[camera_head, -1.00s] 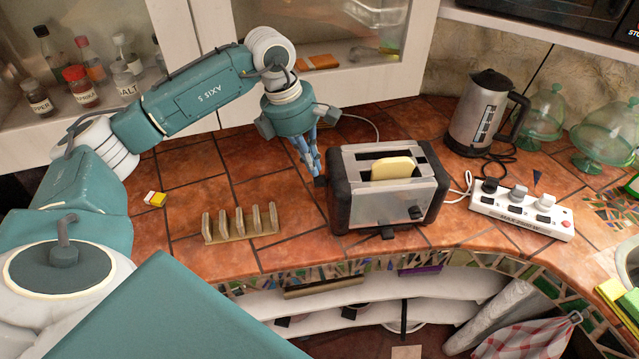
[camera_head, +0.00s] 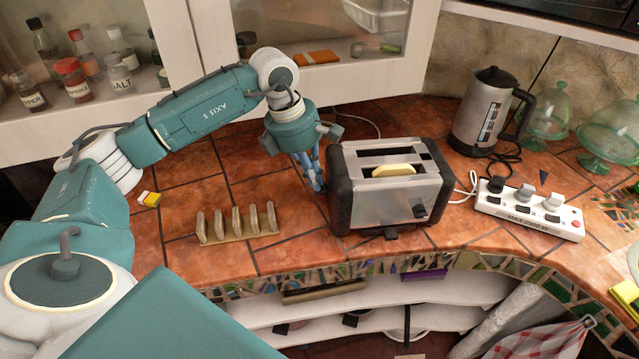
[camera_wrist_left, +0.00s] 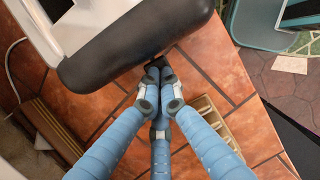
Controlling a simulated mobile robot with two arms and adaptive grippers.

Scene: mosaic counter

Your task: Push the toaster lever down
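The silver toaster (camera_head: 375,208) with black ends stands on the tiled counter. A slice of bread (camera_head: 393,170) sits low in its front slot, only its top edge showing; the rear slot looks empty. My left gripper (camera_head: 319,182) points down beside the toaster's left end. In the left wrist view my left gripper (camera_wrist_left: 158,90) has its blue fingers drawn together, tips close against the toaster's black end (camera_wrist_left: 135,45). A small dark piece, possibly the lever, shows at the fingertips, mostly hidden. A black knob (camera_head: 419,210) is on the toaster's front. My right gripper is out of view.
A wooden toast rack (camera_head: 238,224) stands left of the toaster, near the counter's front edge. A kettle (camera_head: 487,112) and a white power strip (camera_head: 528,210) are to the right, with cords. A small yellow-and-white box (camera_head: 149,199) lies at left.

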